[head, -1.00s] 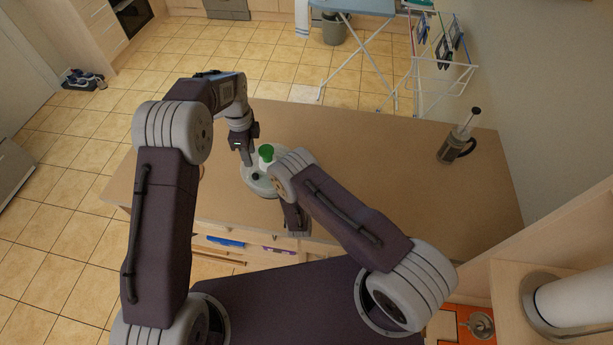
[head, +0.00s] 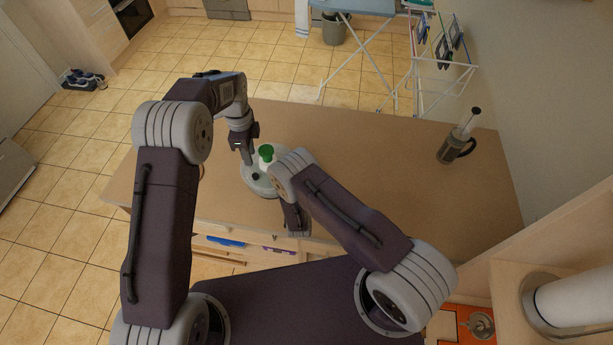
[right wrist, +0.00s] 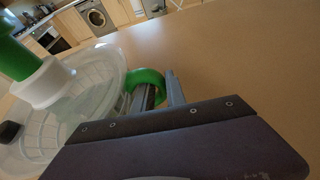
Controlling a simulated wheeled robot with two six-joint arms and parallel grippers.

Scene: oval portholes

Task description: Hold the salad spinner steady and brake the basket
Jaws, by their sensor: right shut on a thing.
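The salad spinner stands on the table near its front edge, with a pale clear lid (head: 251,183) and a green knob (head: 266,151) on a white collar. The knob also shows in the right wrist view (right wrist: 18,58). A black button (head: 255,177) sits on the lid; it shows in the right wrist view too (right wrist: 10,132). My left gripper (head: 249,161) points down over the lid, left of the knob and just above the button, its fingers together. My right gripper (right wrist: 160,92) is shut on a green loop handle (right wrist: 147,76) at the spinner's side. My right arm hides part of the spinner in the head view.
The wooden table (head: 370,170) is clear to the right of the spinner. An open drawer (head: 225,243) shows below the front edge. A drying rack (head: 440,60) and an ironing board (head: 355,6) stand beyond the table.

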